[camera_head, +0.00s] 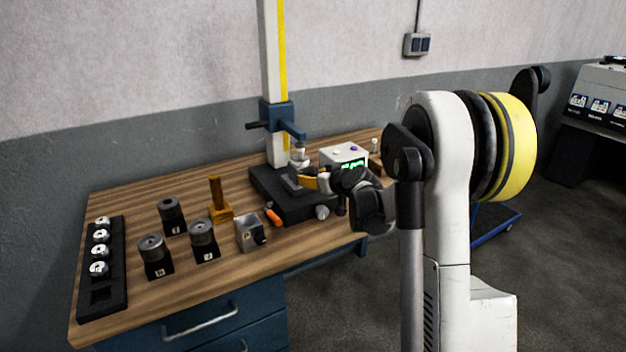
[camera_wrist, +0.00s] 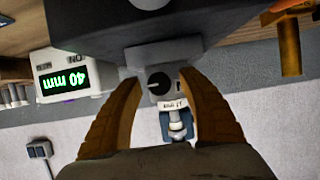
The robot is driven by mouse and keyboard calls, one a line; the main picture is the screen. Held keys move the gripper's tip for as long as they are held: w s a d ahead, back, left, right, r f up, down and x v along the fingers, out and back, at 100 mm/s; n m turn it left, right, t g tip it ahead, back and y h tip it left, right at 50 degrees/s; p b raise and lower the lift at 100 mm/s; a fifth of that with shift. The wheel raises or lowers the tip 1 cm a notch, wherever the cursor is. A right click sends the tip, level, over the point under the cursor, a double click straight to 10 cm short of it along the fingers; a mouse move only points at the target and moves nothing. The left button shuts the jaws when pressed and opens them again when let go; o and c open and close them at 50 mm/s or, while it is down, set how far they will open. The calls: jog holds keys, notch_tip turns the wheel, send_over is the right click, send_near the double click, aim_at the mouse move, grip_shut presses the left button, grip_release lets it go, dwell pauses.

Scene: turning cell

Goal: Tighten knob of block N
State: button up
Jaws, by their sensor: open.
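My gripper (camera_wrist: 160,78) is open, with its two orange-yellow fingers on either side of a small grey piece with a dark round knob (camera_wrist: 159,84). The knob bears a light mark. Contact with the fingers cannot be told. In the head view my gripper (camera_head: 307,182) is over the black base of the measuring stand (camera_head: 290,212). Dark blocks with round tops and small labels stand on the bench: one at the front left (camera_head: 155,258), one beside it (camera_head: 204,240), one behind (camera_head: 170,215). The front-left label may read N, but it is too small to be sure.
A display box (camera_wrist: 66,78) reads 40 mm. A grey block with a black knob (camera_head: 250,233), an orange-handled tool (camera_head: 273,216) and a yellow post (camera_head: 217,196) are near the stand. A black rack (camera_head: 103,297) holds several metal pieces at the left.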

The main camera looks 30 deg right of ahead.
grip_shut()
jog(key=shift+d+m+y, duration=0.1)
jog(key=shift+m+y, duration=0.6)
jog(key=shift+m, duration=0.3)
grip_release()
jog(key=shift+s, duration=0.1)
